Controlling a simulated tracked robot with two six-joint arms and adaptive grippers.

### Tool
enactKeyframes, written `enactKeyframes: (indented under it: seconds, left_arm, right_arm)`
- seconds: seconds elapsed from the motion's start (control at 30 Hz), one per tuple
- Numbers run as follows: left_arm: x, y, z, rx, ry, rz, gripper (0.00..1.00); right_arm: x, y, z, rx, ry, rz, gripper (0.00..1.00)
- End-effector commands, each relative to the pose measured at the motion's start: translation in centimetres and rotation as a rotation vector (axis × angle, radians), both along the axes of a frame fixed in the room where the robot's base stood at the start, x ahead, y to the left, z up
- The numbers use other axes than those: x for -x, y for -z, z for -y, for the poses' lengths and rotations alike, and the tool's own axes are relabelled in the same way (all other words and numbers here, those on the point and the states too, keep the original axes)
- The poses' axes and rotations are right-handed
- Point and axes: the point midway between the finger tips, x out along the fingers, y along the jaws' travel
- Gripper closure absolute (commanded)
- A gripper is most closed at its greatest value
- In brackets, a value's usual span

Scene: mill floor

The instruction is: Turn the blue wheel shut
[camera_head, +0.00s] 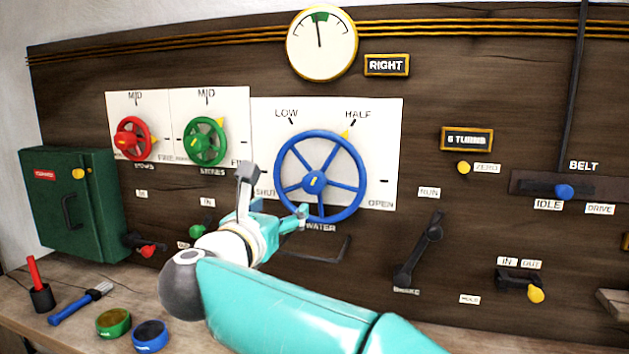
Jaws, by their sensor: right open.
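My right gripper (275,192) is open at the wheel's lower left, one finger left of the rim and the other by the lower rim. I cannot tell whether it touches the wheel. My left gripper is not in view.
A red wheel (133,139) and a green wheel (205,142) are to the left. A black lever (420,250) and a dark bar handle (335,252) are below right. A green box (70,205) stands at far left. The bench (75,335) holds a brush and coloured rings.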

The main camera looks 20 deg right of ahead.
Motion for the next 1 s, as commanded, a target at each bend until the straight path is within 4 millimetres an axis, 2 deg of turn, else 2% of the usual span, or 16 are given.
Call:
enactKeyframes:
  seconds: [0.17, 0.6, 0.8, 1.0]
  left_arm:
    - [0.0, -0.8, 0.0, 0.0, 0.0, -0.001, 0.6]
    - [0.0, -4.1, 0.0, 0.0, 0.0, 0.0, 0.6]
    - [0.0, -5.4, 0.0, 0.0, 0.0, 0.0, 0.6]
    - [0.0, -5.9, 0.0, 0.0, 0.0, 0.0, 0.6]
  right_arm:
    - [-1.7, -0.2, 2.7, -0.001, 0.026, -0.001, 0.26]
    - [-9.2, -0.3, 8.8, -0.001, 0.038, -0.002, 0.26]
    - [-11.8, -0.2, 10.5, 0.0, 0.037, -0.001, 0.26]
    - [-12.9, 0.0, 11.3, 0.0, 0.036, -0.001, 0.26]
